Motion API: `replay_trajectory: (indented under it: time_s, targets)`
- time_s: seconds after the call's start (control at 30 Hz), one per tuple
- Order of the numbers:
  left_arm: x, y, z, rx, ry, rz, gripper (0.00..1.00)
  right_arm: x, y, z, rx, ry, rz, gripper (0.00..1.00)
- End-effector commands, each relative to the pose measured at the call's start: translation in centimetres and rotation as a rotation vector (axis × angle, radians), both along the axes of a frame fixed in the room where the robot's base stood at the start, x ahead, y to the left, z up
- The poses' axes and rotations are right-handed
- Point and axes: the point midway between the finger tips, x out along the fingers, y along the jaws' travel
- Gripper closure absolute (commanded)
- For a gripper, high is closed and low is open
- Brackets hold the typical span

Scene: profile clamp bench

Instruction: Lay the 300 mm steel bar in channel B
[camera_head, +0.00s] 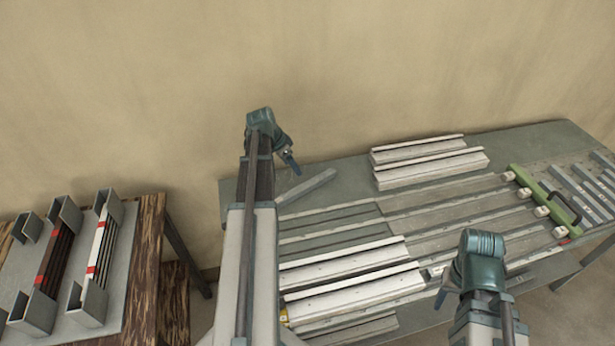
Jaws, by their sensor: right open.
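A short grey bar (307,187) lies at an angle at the bench's back left, just right of my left arm; it may be the steel bar, but its length cannot be read. Long parallel channels (400,225) run across the bench; no letter is legible, so I cannot tell which is B. My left gripper (291,162) is above the bar's far side, apart from it; its jaws are too small to judge. My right gripper (440,299) points down near the bench's front right, open, with nothing visible in it.
Pale profiles (345,267) lie in the front left channels, and others (430,165) sit at the back. A green clamp bar with a black handle (545,200) crosses the right end. A rack (120,270) with banded strips stands on a wooden table at left.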

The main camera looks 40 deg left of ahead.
Motion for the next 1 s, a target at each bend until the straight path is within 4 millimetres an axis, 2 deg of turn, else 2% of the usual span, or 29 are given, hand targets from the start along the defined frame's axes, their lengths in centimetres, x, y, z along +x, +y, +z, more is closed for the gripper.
replay_trajectory:
  time_s: [0.27, 0.8, 1.0]
  targets:
    - [0.2, 0.0, -0.9, 0.001, 0.002, 0.0, 0.28, 0.0, 0.0, -0.9, 0.0, 0.0, 0.0, 0.5]
    - [2.8, -0.7, -7.8, 0.001, 0.001, -0.001, 0.28, 0.0, 0.0, -7.8, 0.0, 0.0, -0.001, 0.5]
    - [3.1, -0.9, -8.2, 0.002, 0.001, -0.001, 0.28, 0.0, 0.0, -8.2, 0.0, 0.0, -0.001, 0.5]
